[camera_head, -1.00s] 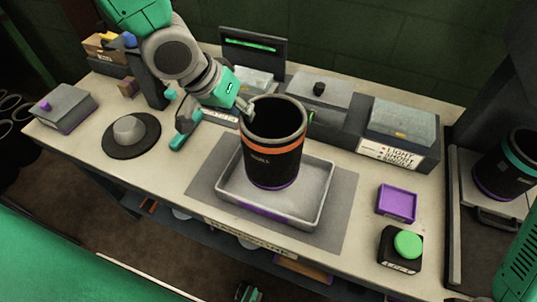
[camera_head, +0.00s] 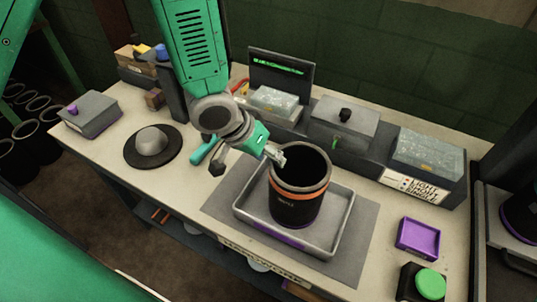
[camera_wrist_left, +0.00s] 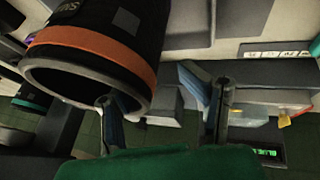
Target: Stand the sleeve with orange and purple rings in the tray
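The black sleeve (camera_head: 298,205) with an orange ring near its top and a purple ring at its base stands upright inside the grey tray (camera_head: 346,228). In the left wrist view the sleeve (camera_wrist_left: 128,25) fills the upper left, its open rim toward the camera. My left gripper (camera_head: 275,155) is at the left side of the sleeve's rim. In the left wrist view the gripper's fingers (camera_wrist_left: 163,98) are wide apart; one overlaps the rim and the other is clear of the sleeve. Whether the near finger touches the rim is unclear. My right gripper is out of view.
The tray sits on a grey mat (camera_head: 225,205). A purple dish (camera_head: 418,238) and a green button (camera_head: 430,283) are to its right. Grey boxes (camera_head: 343,125) line the back. A round dark disc (camera_head: 168,155) with a grey dome is at left.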

